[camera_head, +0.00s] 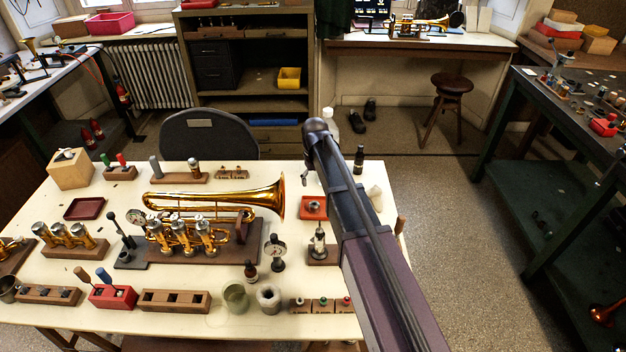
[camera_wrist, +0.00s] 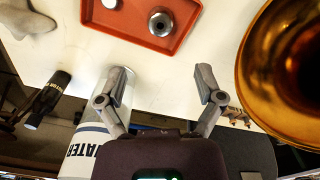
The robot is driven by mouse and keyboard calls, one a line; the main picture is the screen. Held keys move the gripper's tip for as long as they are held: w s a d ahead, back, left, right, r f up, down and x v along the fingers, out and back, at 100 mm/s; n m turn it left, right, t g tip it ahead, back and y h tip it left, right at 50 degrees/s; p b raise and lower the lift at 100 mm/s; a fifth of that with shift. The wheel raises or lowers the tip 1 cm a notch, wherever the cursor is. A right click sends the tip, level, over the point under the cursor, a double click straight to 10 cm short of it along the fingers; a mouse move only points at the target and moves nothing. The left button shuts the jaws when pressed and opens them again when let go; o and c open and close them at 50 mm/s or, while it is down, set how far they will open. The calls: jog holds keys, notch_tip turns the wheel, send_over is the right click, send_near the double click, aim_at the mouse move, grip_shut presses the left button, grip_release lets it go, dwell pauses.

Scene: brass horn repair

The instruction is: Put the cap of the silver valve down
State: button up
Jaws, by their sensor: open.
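A small red tray (camera_head: 304,214) lies on the table right of the horn's bell. In the wrist view the tray (camera_wrist: 180,42) holds a round silver cap-like part (camera_wrist: 160,22) with a dark centre, and a small white round piece (camera_wrist: 110,4). A silver valve (camera_head: 319,240) stands upright on a wooden block nearer the front; I cannot tell whether its cap is off. My gripper (camera_wrist: 162,76) is open, with nothing between its fingers, over bare table beyond the tray.
The brass horn (camera_head: 215,210) lies left of the tray, its bell (camera_wrist: 285,70) close to my gripper. A white water bottle (camera_wrist: 88,140), a black bottle (camera_wrist: 48,98) and a pale cloth (camera_wrist: 25,18) are on the other side. A dial gauge (camera_head: 275,250) stands nearby.

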dwell(0.7)
jog(key=s+d+m, duration=0.2)
jog(key=s+d, duration=0.6)
jog(key=s, duration=0.3)
jog(key=s+d+m, duration=0.2)
jog(key=s+d, duration=0.6)
jog(key=s, duration=0.3)
jog(key=shift+s+d+m, duration=0.15)
jog(key=shift+d+m, duration=0.05)
jog(key=shift+m, duration=0.1)
jog(key=shift+r+p, duration=0.6)
jog(key=shift+s, duration=0.1)
